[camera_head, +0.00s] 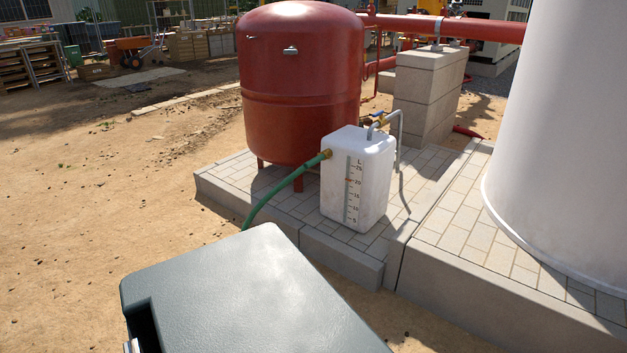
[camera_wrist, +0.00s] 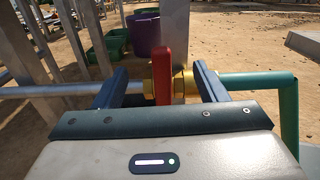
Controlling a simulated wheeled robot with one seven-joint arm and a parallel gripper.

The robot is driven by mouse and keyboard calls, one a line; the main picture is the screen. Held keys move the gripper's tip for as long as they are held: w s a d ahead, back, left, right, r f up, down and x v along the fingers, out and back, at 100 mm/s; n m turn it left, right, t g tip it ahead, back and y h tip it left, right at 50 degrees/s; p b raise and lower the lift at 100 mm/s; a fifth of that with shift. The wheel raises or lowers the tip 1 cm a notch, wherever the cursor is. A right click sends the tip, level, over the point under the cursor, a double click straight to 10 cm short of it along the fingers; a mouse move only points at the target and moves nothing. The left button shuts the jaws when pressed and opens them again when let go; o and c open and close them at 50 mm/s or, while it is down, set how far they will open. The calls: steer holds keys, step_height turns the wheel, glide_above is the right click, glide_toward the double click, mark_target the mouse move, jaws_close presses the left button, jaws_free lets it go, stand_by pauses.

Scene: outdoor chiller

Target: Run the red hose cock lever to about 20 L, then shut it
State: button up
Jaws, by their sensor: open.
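In the wrist view the red lever (camera_wrist: 165,66) stands upright in the picture, crosswise to the pipe, on a brass cock (camera_wrist: 184,84). A green hose (camera_wrist: 246,79) runs off to the right of the cock. My gripper (camera_wrist: 160,72) is open, with one blue finger on each side of the lever and a gap on both sides. In the head view a white tank (camera_head: 373,178) has a litre scale (camera_head: 353,190) from 5 to 25, with a red mark at 20. I cannot make out a liquid level. The green hose (camera_head: 283,194) joins the tank's upper left side. My gripper and the lever are out of the head view.
A red vessel (camera_head: 300,85) stands behind the tank on a paved plinth (camera_head: 225,180). A large white cylinder (camera_head: 570,130) stands at right. In the wrist view grey posts (camera_wrist: 88,30), a purple bucket (camera_wrist: 146,36) and green crates (camera_wrist: 117,42) lie beyond the cock. Sandy ground is open at left.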

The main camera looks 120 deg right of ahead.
steer(key=v, duration=0.7)
steer(key=shift+p, duration=0.4)
steer(key=shift+a, duration=0.1)
steer(key=p+v, duration=0.2)
steer(key=v, duration=1.1)
steer(key=shift+s+a, duration=0.15)
steer(key=shift+a, duration=0.2)
steer(key=s+d+r+m+g+y+p, duration=0.1)
steer(key=d+r+m+g+y+p, duration=0.25)
steer(key=r, duration=0.55)
steer(key=s+d+r+m+g+y+p, duration=0.15)
steer(key=d+r+m+p, duration=0.25)
steer(key=r, duration=0.5)
steer(key=s+d+r+m+g+y+p, duration=0.1)
steer(key=d+r+m+g+y+p, duration=0.25)
steer(key=r, duration=0.45)
steer(key=s+d+r+m+t+y+p, duration=0.2)
steer(key=s+r+m+y+p, duration=0.1)
steer(key=r, duration=0.5)
steer(key=s+d+r+m+t+y+p, duration=0.1)
steer(key=s+r+m+p, duration=0.3)
steer(key=r, duration=0.4)
steer(key=s+d+r+m+t+y+p, duration=0.2)
steer(key=s+d+r+m+y+p, duration=0.2)
steer(key=r, duration=0.5)
steer(key=shift+s+t+y+p, duration=0.3)
steer(key=shift+t+y+p, duration=0.05)
steer(key=shift+p, duration=0.6)
